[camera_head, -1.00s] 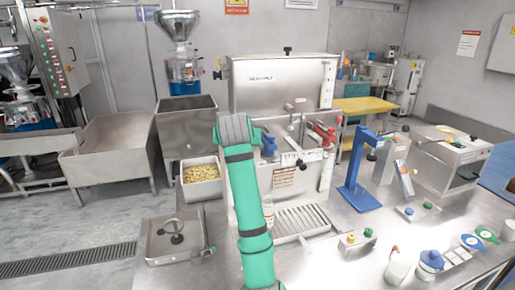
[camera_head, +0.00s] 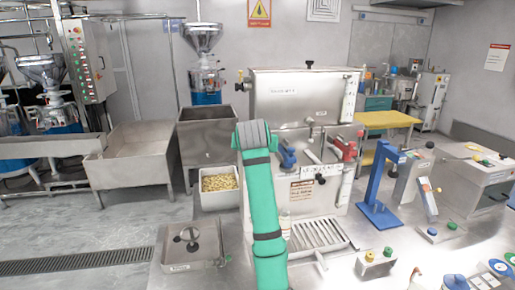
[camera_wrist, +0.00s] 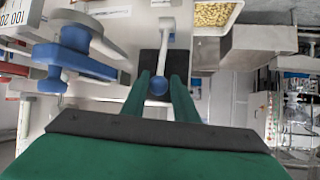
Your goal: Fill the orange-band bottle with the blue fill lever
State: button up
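My gripper (camera_wrist: 162,80) is in front of the dispensing machine (camera_head: 300,95), with its two green fingers parted. A blue ball knob (camera_wrist: 158,86) on a pale stem shows between the fingertips; I cannot tell whether they touch it. A blue lever (camera_head: 287,157) shows on the machine front, and a larger blue handle (camera_wrist: 75,60) is left of the fingers in the wrist view. A pale bottle-like shape (camera_head: 284,222) stands partly behind my arm near the drip grate; no orange band can be made out. In the head view my arm hides the gripper's fingers.
A red lever (camera_head: 346,148) sits right of the blue one. A blue stand (camera_head: 379,190) is to the right, and a slotted drip grate (camera_head: 318,235) lies below. A bin of beans (camera_head: 219,183) is at left. Bottles (camera_head: 455,283) stand at the lower right.

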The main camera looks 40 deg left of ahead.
jog(key=shift+o, duration=0.9)
jog(key=shift+s+d, duration=0.1)
jog(key=shift+d, duration=0.05)
jog(key=v, duration=1)
jog(key=shift+s+r, duration=0.15)
jog(key=shift+s, duration=0.05)
jog(key=shift+d, duration=0.1)
